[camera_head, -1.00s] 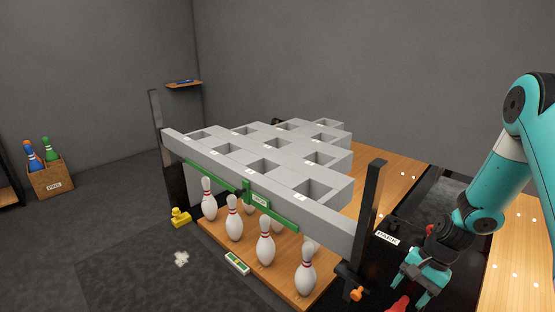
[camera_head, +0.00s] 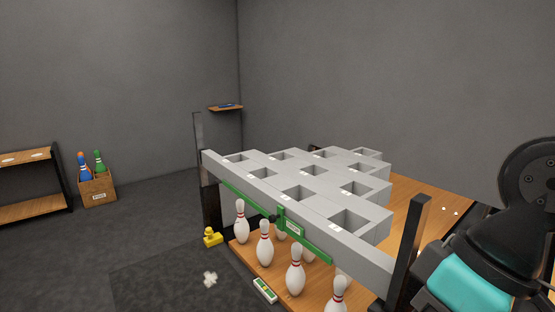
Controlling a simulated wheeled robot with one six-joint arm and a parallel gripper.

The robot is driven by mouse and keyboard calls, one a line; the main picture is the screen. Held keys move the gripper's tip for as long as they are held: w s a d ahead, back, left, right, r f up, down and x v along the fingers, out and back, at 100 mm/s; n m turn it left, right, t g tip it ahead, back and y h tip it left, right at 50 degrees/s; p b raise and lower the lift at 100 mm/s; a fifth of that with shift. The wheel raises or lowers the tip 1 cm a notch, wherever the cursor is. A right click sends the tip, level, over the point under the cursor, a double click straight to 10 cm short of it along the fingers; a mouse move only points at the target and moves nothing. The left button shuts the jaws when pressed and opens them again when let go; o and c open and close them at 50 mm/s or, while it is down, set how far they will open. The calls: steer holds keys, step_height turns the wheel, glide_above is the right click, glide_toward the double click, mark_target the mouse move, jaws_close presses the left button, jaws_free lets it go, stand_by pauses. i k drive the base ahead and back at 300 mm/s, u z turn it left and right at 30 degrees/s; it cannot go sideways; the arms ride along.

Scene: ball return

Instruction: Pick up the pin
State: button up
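Several white bowling pins with red neck stripes stand upright on the wooden lane under the grey rack. The front row shows a left pin (camera_head: 242,222), a second pin (camera_head: 265,243), a third pin (camera_head: 295,271) and a right pin (camera_head: 337,297) cut by the lower edge. More pins behind are partly hidden by the rack. Which pin is meant I cannot tell. My arm fills the lower right; my gripper is out of view.
The grey rack (camera_head: 300,178) with square openings stands over the lane, between dark posts (camera_head: 411,245). A yellow object (camera_head: 212,237) and a white crumpled cloth (camera_head: 210,278) lie on the floor. A wooden shelf (camera_head: 30,210) stands far left. The floor at left is mostly clear.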

mark_target(242, 228)
steer(key=z, duration=0.45)
steer(key=k, duration=0.25)
steer(key=u, duration=1.9)
steer(key=i, duration=1.7)
steer(key=u, duration=0.25)
steer(key=i, duration=1.4)
steer(key=z, duration=1.15)
steer(key=i, duration=0.85)
steer(key=z, duration=1.15)
steer(key=i, duration=0.25)
steer(key=z, duration=0.2)
